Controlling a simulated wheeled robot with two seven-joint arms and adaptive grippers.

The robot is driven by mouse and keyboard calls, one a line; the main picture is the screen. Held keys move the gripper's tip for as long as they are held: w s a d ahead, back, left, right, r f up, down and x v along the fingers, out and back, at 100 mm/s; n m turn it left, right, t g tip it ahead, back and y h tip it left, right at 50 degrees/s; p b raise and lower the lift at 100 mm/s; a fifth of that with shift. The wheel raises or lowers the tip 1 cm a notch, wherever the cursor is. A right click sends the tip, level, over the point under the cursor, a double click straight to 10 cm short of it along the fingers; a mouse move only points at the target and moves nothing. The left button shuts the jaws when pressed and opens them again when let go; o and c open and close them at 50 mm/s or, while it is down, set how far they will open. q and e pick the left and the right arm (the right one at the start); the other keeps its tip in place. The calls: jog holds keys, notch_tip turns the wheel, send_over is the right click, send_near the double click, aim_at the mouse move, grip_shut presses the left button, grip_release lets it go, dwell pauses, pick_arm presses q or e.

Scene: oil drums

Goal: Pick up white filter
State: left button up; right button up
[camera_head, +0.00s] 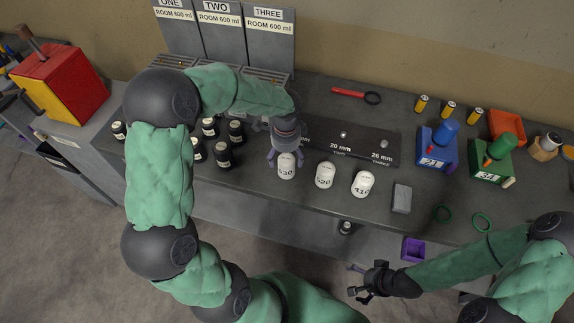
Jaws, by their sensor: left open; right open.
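Three white filters with dark printed numbers stand on the dark bench: the left one (287,167), the middle one (325,176) and the right one (362,184). My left gripper (285,160) points down over the left filter, its open fingers on either side of that filter's upper part. I cannot tell whether the fingers touch it. My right gripper (355,281) is open and empty, low in front of the bench and away from the filters.
Several black-capped bottles (222,154) stand left of the filters. A dark size plate (352,140) lies behind them, with a grey block (402,198) to the right. A purple box (412,249) sits below the bench edge.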

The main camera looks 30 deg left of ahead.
pick_arm(q)
jog(key=shift+w+d+f+b, duration=0.1)
jog(key=shift+f+b, duration=0.2)
jog(key=shift+f, duration=1.1)
jog(key=shift+w+f+b, duration=0.1)
jog(key=shift+f+b, duration=0.2)
jog(key=shift+f, duration=1.05)
jog(key=c, duration=1.5)
jog(key=shift+o, duration=0.2)
jog(key=shift+r, duration=0.1)
